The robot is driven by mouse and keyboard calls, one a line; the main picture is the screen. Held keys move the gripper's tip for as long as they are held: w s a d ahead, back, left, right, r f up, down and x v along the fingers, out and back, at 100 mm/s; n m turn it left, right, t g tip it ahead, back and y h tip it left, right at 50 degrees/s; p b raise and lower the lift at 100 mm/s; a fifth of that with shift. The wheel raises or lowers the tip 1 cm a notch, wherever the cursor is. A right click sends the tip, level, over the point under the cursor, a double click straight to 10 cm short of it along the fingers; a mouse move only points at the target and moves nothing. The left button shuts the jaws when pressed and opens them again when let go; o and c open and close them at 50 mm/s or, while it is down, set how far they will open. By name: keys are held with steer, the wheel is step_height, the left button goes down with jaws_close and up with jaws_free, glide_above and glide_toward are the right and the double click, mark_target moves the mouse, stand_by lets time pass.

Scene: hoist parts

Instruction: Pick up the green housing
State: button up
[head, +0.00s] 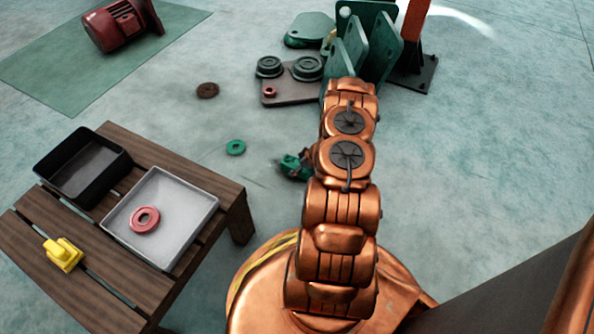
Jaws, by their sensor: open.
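Several green parts are in the head view, and I cannot tell for sure which is the housing. A rounded green casing (308,28) lies on the floor at the top centre. To its right stands a group of upright green plates (381,48), partly behind the end of my arm. A small green piece with dark parts (290,165) is on the floor just left of my arm, partly covered by it. My copper arm reaches up the picture toward the green plates. My gripper is hidden beyond the arm's last visible link.
A dark plate (290,91) carries round green parts. A green ring (235,147) and a brown disc (207,90) lie on the floor. A wooden table (212,180) holds a black tray (62,152), a grey tray (188,190) with a red ring, and a yellow piece (63,253).

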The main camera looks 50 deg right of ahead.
steer(key=shift+w+f, duration=0.1)
jaws_close()
stand_by(0.8)
